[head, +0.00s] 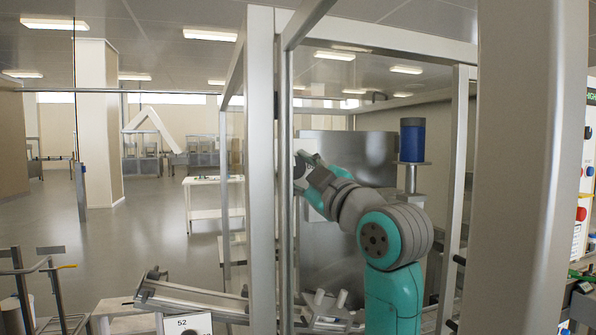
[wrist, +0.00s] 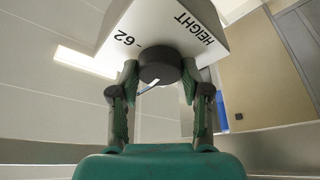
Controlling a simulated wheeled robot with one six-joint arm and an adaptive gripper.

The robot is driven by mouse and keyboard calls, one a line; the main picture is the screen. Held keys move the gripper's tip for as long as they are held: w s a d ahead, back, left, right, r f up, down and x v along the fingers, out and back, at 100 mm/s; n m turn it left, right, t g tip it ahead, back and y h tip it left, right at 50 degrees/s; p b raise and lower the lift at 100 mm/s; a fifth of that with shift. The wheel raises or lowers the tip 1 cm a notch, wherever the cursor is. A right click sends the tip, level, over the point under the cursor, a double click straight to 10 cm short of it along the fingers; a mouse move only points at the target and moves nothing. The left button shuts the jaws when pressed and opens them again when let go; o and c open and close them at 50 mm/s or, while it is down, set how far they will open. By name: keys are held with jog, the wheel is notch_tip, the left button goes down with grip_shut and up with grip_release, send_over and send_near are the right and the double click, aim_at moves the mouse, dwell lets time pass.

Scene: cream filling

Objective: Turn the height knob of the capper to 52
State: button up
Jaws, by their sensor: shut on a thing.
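The height knob (wrist: 160,66) is a dark round knob with a pale pointer line, seen in the wrist view on a white panel (wrist: 190,22) of the capper. The panel is lettered "HEIGHT" and "-62", and both appear turned in the picture. The pointer line slants toward the lower left in this view. My gripper (wrist: 158,80) has its two green-padded fingers on either side of the knob and is shut on it. In the head view my gripper (head: 308,168) reaches left to a pale panel behind a frame post, and the knob is hidden there.
Metal frame posts (head: 262,170) stand close to the left of my arm, and a wide post (head: 515,160) stands at right. A blue cylinder (head: 412,140) sits on a stand beyond my arm. A card reading "52" (head: 186,325) is at the bottom. Open floor lies at left.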

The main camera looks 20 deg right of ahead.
jog(key=shift+n, duration=0.4)
jog(key=o, duration=1.1)
jog(key=shift+o, duration=0.2)
jog(key=v, duration=1.2)
jog(key=shift+d, duration=0.1)
